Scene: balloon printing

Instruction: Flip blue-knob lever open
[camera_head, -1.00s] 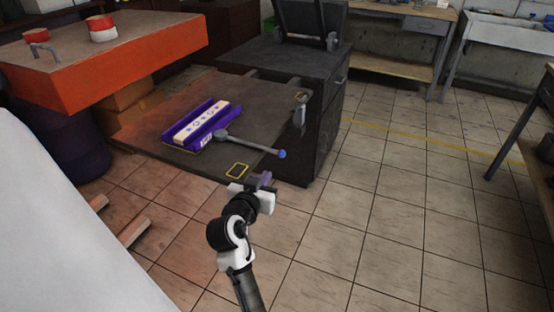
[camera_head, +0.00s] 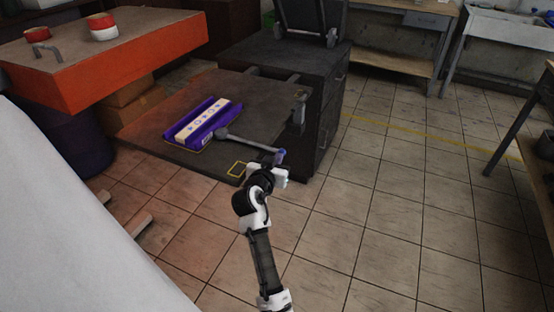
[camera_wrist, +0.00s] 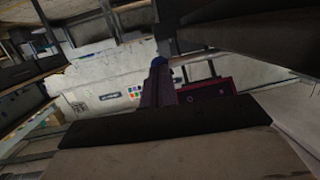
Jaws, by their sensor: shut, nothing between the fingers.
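The grey lever (camera_head: 250,143) lies low across the dark work surface, its pivot end beside the purple tray and its other end towards the front right edge. My gripper (camera_head: 280,157) is at that end, with its purple fingers shut and empty, and largely covers the blue knob in the head view. In the wrist view, the shut fingers (camera_wrist: 157,84) point forward and the blue knob (camera_wrist: 159,61) shows just beyond their tips. I cannot tell whether they touch it.
The purple tray (camera_head: 186,140) holds a white strip with blue marks. A grey clamp (camera_head: 299,106) stands at the surface's right edge. A dark cabinet (camera_head: 322,115) is behind. An orange-sided table (camera_head: 130,72) is at left.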

